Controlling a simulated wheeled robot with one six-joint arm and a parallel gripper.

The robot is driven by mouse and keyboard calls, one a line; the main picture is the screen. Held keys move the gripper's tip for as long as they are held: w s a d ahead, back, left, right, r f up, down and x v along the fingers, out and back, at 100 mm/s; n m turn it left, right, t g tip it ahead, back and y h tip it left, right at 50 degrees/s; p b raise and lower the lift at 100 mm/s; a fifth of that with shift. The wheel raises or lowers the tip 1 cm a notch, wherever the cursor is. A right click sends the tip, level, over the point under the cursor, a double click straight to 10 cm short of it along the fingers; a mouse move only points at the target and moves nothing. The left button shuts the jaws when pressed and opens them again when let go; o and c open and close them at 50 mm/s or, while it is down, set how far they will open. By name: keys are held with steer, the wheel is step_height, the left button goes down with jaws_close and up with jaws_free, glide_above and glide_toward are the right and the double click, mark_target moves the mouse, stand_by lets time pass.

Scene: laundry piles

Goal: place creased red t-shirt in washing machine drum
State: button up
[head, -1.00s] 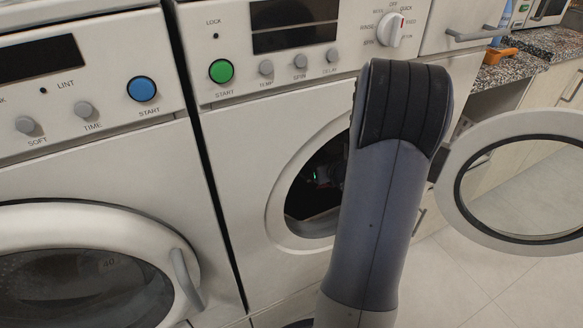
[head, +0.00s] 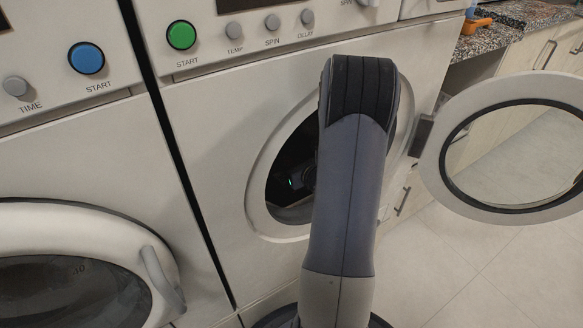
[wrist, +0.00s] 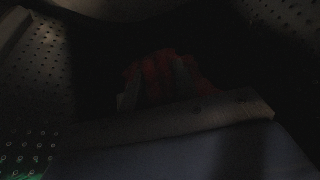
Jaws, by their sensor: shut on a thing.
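The washing machine (head: 215,110) stands ahead with its round door (head: 432,165) swung open to the right. My arm reaches into the opening, and my gripper's fingers are hidden from the head view inside the dark drum. In the wrist view, my gripper (wrist: 156,85) is inside the drum (wrist: 40,75), whose perforated metal wall shows at the left and upper right. The gripper is shut on the red t-shirt (wrist: 150,72), which shows as a dim, folded bunch between and around the fingers. Much of the shirt and the drum floor is lost in shadow.
A second machine (head: 65,155) with a blue start button and a closed round door stands to the left. A speckled counter (head: 500,38) over pale cabinets is at the upper right. Bare tiled floor (head: 460,265) lies below the open door.

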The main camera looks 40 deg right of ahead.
steer(key=shift+r, duration=0.15)
steer(key=shift+f, duration=0.25)
steer(key=o, duration=1.1)
steer(key=shift+r, duration=0.2)
steer(key=shift+s+r, duration=0.2)
steer(key=shift+s, duration=0.05)
steer(key=p+v, duration=0.2)
steer(key=v, duration=0.8)
steer(key=shift+p, duration=0.3)
steer(key=shift+s+a+r, duration=0.1)
steer(key=shift+s+r, duration=0.1)
steer(key=shift+s, duration=0.5)
steer(key=shift+a, duration=0.1)
